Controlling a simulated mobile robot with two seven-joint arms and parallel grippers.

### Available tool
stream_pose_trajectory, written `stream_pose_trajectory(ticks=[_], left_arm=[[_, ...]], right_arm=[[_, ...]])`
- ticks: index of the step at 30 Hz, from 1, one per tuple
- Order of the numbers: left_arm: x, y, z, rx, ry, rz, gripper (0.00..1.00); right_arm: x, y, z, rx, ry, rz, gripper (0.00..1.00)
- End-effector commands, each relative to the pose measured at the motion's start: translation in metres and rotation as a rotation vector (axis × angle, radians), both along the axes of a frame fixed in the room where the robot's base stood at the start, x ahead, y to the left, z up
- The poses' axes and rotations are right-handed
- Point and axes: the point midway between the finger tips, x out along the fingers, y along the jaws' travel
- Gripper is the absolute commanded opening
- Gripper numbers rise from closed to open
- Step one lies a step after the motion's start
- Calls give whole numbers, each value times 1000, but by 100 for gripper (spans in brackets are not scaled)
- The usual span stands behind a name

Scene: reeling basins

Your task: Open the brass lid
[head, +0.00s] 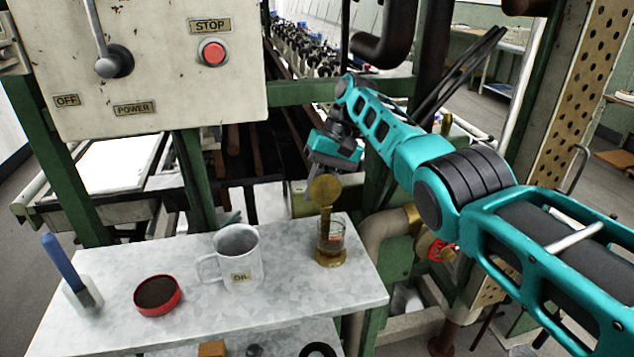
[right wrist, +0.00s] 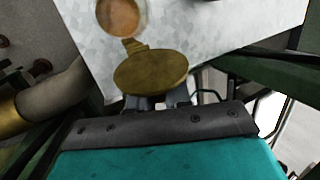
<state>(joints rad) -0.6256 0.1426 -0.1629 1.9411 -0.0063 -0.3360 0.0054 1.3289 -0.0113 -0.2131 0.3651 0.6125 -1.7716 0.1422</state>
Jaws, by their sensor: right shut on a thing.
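The brass lid (head: 325,189) is a round disc standing up above a small glass jar (head: 330,240) with a brass base, at the right end of the grey tabletop. A brass strip joins the lid to the jar's rim. In the right wrist view the lid (right wrist: 150,72) lies right at the jaws, and the jar (right wrist: 120,16) shows beyond it with its mouth uncovered and something brownish inside. My right gripper (head: 312,186) is shut on the lid's edge; its fingertips are partly hidden by the lid in the wrist view. My left gripper is not in view.
A white mug (head: 238,262) marked OIL stands left of the jar. A red round tin (head: 157,296) and a blue-handled brush (head: 65,263) are farther left. A panel (head: 160,65) with a red stop button overhangs the back left. Pipes stand close right of the table.

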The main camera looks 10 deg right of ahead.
Motion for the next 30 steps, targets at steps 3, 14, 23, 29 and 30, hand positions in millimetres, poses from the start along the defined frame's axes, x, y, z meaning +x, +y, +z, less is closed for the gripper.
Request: stream_pose_trajectory(ticks=[3, 14, 23, 29, 30], left_arm=[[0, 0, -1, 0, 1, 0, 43], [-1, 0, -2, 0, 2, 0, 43], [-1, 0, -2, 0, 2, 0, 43], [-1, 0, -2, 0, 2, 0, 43], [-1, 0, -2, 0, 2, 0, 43]], right_arm=[[-4, 1, -3, -1, 28, 0, 0], [-8, 1, -4, -2, 57, 0, 0], [-8, 1, -5, -2, 58, 0, 23], [-8, 0, -4, -2, 56, 0, 42], [-8, 0, -3, -2, 56, 0, 42]])
